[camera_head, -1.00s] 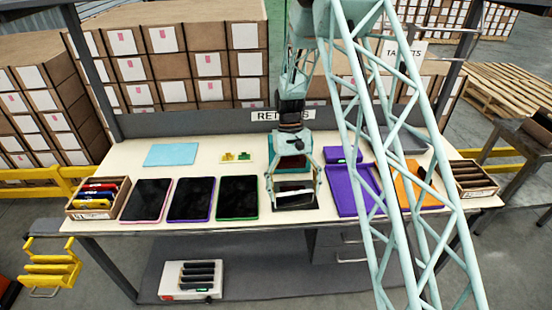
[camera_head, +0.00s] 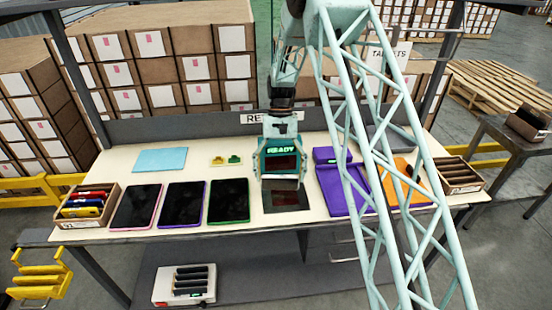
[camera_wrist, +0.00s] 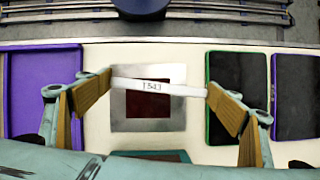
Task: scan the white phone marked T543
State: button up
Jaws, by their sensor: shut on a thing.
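My gripper (camera_head: 282,183) is shut on the white phone (camera_wrist: 182,89), with one tan finger pad at each end of it. In the wrist view the phone shows as a narrow white bar with the dark mark T543 facing the camera. In the head view the phone is small and partly hidden by my fingers. The grey scanner plate (camera_head: 287,208) lies on the table below it; the wrist view shows its dark red window (camera_wrist: 148,105) behind the phone. The scanner display (camera_head: 281,150) reads READY in green. I cannot tell the gap between phone and plate.
Three dark tablets, the nearest green-rimmed (camera_head: 229,203), lie left of the plate. A purple tray (camera_head: 334,197) and an orange one (camera_head: 400,187) lie right. A box of coloured phones (camera_head: 88,202) stands at the left end, a slotted box (camera_head: 461,176) at the right.

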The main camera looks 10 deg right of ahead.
jog(key=w+r+m+y, duration=0.1)
jog(key=w+r+m, duration=0.2)
jog(key=w, duration=0.3)
jog(key=shift+w+r, duration=0.35)
jog(key=shift+r, duration=0.05)
jog(key=shift+f, duration=0.15)
notch_tip(320, 180, down, 7)
jog(key=b, duration=0.3)
dwell(0.4)
jog(key=shift+r, duration=0.2)
dwell(0.9)
notch_tip(320, 180, up, 6)
jog(key=p, duration=0.2)
jog(key=shift+p, duration=0.4)
jog(key=shift+s, duration=0.1)
dwell(0.4)
